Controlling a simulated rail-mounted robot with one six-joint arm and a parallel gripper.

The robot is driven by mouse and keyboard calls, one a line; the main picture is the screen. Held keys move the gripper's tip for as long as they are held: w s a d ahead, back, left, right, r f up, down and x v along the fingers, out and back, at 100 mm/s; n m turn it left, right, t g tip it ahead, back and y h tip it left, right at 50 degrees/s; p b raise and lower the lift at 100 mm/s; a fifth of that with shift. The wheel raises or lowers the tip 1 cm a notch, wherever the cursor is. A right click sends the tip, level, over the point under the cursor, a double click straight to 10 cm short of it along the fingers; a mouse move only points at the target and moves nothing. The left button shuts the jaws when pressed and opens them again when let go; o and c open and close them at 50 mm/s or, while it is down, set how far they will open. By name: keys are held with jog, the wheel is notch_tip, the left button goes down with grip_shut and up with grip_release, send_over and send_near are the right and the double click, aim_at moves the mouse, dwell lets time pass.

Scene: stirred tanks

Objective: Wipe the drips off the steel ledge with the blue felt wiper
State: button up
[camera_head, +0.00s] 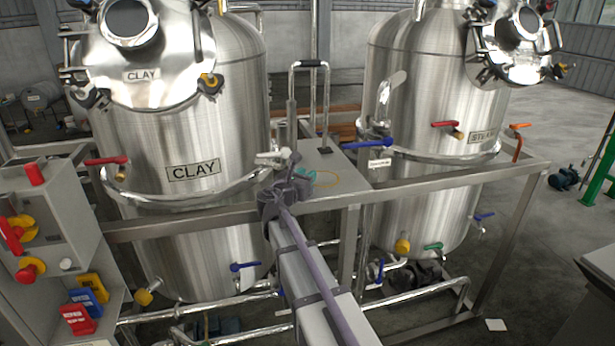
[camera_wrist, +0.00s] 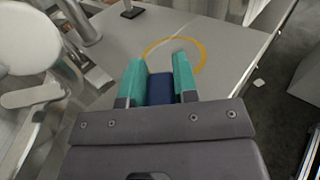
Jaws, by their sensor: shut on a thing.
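In the wrist view my gripper (camera_wrist: 160,80) has teal fingers shut on the blue felt wiper (camera_wrist: 160,90). Only a dark blue part of the wiper shows between the fingers. It is over the grey steel ledge (camera_wrist: 115,45), close to a yellow ring marked on it. I cannot tell whether the wiper touches the surface. In the head view the ledge (camera_head: 325,162) lies between the two tanks, and my gripper (camera_head: 305,176) is at its left part, mostly hidden by my wrist. No drips can be made out.
A tall metal handle frame (camera_head: 309,64) stands at the back of the ledge. The CLAY tank (camera_head: 190,130) is left and another steel tank (camera_head: 430,110) is right. A blue-handled valve (camera_head: 368,143) is near the ledge's right side. A rail (camera_head: 450,178) runs along the front.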

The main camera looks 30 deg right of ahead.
jog(key=shift+w+a, duration=0.1)
jog(key=shift+a, duration=0.3)
notch_tip(320, 180, up, 5)
jog(key=p, duration=0.4)
jog(key=shift+a+f, duration=0.1)
jog(key=shift+r+p, duration=1.6)
jog(key=shift+p, duration=0.15)
